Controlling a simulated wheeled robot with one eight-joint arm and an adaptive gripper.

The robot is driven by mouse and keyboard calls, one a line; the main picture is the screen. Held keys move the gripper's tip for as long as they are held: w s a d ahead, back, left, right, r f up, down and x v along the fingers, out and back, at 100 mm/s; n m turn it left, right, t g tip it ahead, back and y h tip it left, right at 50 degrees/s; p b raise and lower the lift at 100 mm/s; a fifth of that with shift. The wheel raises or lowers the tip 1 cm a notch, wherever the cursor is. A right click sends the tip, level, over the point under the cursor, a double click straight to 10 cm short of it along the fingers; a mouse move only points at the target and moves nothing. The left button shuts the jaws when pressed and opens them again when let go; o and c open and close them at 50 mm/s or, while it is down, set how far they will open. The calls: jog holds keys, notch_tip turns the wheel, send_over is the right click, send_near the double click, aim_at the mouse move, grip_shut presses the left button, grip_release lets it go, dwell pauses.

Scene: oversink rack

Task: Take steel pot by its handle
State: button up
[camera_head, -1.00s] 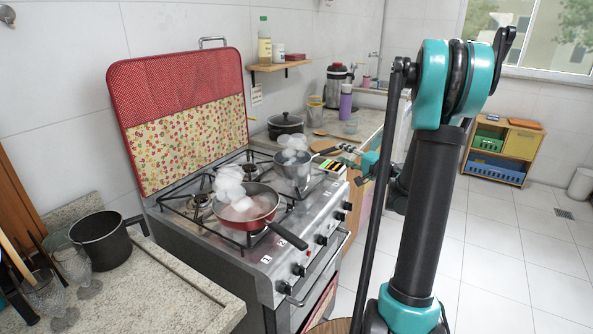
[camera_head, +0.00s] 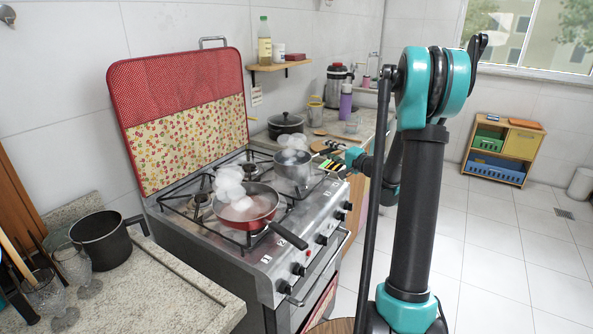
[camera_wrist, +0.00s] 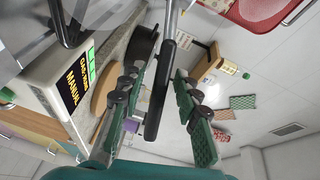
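The pot's body is not clear in the wrist view.
A red pan (camera_head: 248,207) steams on a front burner, its dark handle over the stove's front edge. A lidded black pot (camera_head: 285,124) stands on the counter behind. A white box labelled MANUAL (camera_wrist: 62,80) is close left of my fingers.

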grip_shut()
jog(key=shift+r, duration=0.1)
dwell(0.4)
